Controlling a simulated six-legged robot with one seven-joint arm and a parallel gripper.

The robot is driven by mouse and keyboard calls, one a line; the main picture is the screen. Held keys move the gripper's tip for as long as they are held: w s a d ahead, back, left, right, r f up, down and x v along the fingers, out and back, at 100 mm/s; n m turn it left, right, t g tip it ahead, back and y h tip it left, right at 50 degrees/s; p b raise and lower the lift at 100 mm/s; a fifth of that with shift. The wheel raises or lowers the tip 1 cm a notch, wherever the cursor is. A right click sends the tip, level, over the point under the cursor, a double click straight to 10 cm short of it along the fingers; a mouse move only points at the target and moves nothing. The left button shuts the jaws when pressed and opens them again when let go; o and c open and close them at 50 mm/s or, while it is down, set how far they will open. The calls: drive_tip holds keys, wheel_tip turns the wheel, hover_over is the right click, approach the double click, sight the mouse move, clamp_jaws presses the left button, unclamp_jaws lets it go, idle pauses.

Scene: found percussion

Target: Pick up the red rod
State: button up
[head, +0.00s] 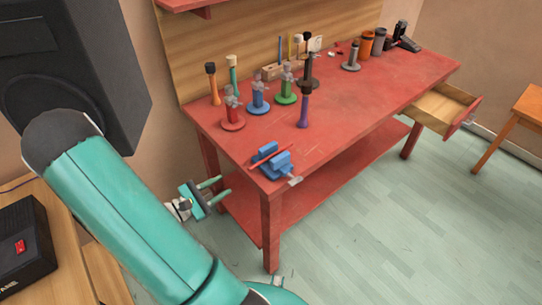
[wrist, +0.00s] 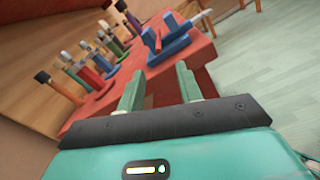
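A thin red rod (head: 272,153) lies at a slant across the top of a blue vise (head: 278,163). The vise stands at the near corner of the red workbench (head: 330,135). In the wrist view the blue vise (wrist: 176,46) is ahead of my fingers, with the red rod (wrist: 150,39) at its left side. My gripper (head: 217,189) is open and empty, left of the bench's near corner and lower than the vise. Its two fingers show apart in the wrist view (wrist: 160,84), with nothing between them. Whether the vise jaws grip the rod cannot be told.
Red, blue and green stands (head: 258,103) and several handled tools are farther back on the bench. Grey and orange canisters (head: 367,45) stand at the far end. A drawer (head: 445,108) is pulled out at right. A black speaker (head: 85,70) is at left. The floor in front is clear.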

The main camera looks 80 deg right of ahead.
approach(254, 165)
drive_tip(key=x, duration=0.5)
drive_tip(key=shift+x, duration=2.55)
drive_tip(key=shift+f, duration=0.2)
clamp_jaws()
